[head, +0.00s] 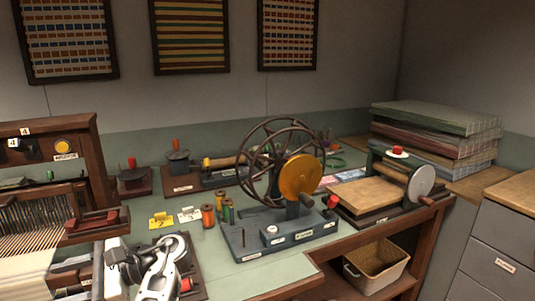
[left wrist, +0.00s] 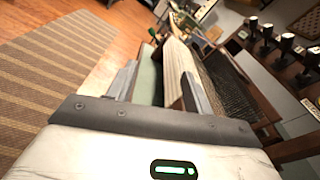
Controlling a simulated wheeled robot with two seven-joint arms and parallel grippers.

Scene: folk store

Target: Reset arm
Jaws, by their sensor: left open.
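In the left wrist view my left gripper (left wrist: 158,84) is open, with its two grey fingers apart. I see nothing held between them. Beyond the fingers lies the loom's pale cloth (left wrist: 178,62), with dark threads to its right. In the head view the loom (head: 40,228) stands at the left edge. Part of my white arm shows at the bottom, in front of the bench, and I cannot make out a gripper there. My right gripper is in neither view.
The green bench (head: 267,274) holds a spoked wheel device (head: 285,232), several thread spools, yellow (head: 160,220) and white (head: 189,214) number tags, and a roller press (head: 378,192). A basket (head: 376,268) sits below. A striped rug (left wrist: 45,75) lies on the floor.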

